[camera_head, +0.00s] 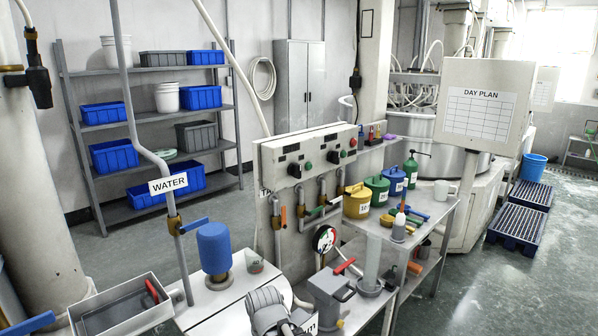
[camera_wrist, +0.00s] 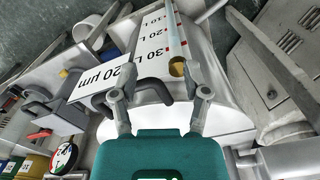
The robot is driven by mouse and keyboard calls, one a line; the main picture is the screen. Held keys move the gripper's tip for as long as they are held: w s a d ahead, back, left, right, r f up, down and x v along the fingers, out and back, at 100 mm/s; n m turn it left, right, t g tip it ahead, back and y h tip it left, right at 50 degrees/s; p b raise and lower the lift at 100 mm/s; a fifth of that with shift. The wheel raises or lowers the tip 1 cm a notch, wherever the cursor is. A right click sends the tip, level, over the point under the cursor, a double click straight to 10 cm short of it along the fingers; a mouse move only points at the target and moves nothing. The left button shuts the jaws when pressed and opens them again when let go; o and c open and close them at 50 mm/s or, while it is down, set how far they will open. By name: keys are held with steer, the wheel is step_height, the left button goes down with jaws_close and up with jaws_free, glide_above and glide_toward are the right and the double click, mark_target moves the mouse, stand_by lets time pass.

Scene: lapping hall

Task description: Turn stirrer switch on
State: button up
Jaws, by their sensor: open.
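A pale control panel (camera_head: 308,150) stands in the middle of the head view, with black knobs, green buttons and a red button on its front. One black rotary knob (camera_head: 295,170) is on its left part and another (camera_head: 333,157) further right. The panel lettering is too small to read, so I cannot tell which control is the stirrer switch.
A pressure gauge (camera_head: 324,238), valves and pipes sit below the panel. A bench holds a yellow can (camera_head: 357,203), green and blue cans and small tools. A blue-capped vessel (camera_head: 214,248) and a grey tray (camera_head: 122,308) are in front.

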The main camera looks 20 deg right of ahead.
steer(key=w+d+r+n+t+y+p, duration=0.2)
steer(key=w+d+r+y+p, duration=0.1)
steer(key=w+r+p, duration=0.6)
steer(key=n+t+y+p, duration=0.2)
steer(key=t+p, duration=0.9)
steer(key=p, duration=0.6)
glide_toward(301, 170)
steer(key=s+r, duration=0.2)
steer(key=shift+s+d+f, duration=0.1)
steer(key=shift+d+f, duration=0.1)
steer(key=shift+f, duration=0.05)
steer(key=b+x, duration=0.1)
steer(key=x, duration=0.3)
steer(key=b+x, duration=0.2)
steer(key=x, duration=0.2)
steer(key=b+x, duration=0.1)
steer(key=x, duration=0.3)
steer(key=shift+d+f, duration=0.1)
steer(key=shift+f, duration=0.25)
steer(key=shift+b+x, duration=0.45)
steer(key=shift+x, duration=0.35)
steer(key=shift+r, duration=0.1)
